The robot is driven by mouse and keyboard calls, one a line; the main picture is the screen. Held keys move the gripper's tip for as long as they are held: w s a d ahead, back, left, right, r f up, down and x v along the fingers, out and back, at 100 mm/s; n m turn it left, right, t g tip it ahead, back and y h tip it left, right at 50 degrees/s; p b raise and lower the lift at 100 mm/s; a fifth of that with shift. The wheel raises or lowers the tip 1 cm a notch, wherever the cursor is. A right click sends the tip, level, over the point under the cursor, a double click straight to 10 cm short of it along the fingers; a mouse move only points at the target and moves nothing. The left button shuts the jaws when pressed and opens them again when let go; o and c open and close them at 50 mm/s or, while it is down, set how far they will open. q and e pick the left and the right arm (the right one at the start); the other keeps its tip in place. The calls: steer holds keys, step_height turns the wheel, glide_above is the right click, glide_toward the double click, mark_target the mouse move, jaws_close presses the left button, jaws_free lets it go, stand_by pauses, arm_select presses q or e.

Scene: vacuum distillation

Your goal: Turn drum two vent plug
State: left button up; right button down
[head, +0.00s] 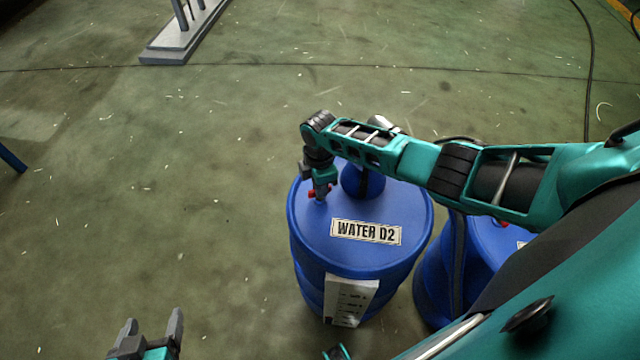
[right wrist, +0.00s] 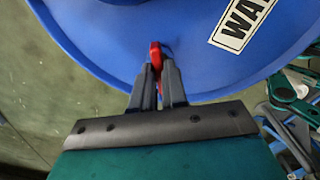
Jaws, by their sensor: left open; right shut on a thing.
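In the right wrist view, the fingers (right wrist: 158,85) are shut on the red plug (right wrist: 155,56), with the blue drum top (right wrist: 130,25) behind. My left gripper (head: 148,328) is open and empty at the bottom left of the head view, well away from the drum.
A second blue drum (head: 480,258) stands close on the right, partly hidden by my right arm. A blue round fitting (head: 362,180) sits on the drum top beside the plug. A grey stand base (head: 165,52) is at the back left.

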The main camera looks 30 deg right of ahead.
steer(key=shift+a, duration=0.1)
stand_by(0.3)
steer(key=c, duration=1.2)
jaws_free()
steer(key=shift+o, duration=0.2)
step_height(320, 180, up, 13)
steer(key=p, duration=0.3)
steer(key=shift+p, duration=0.3)
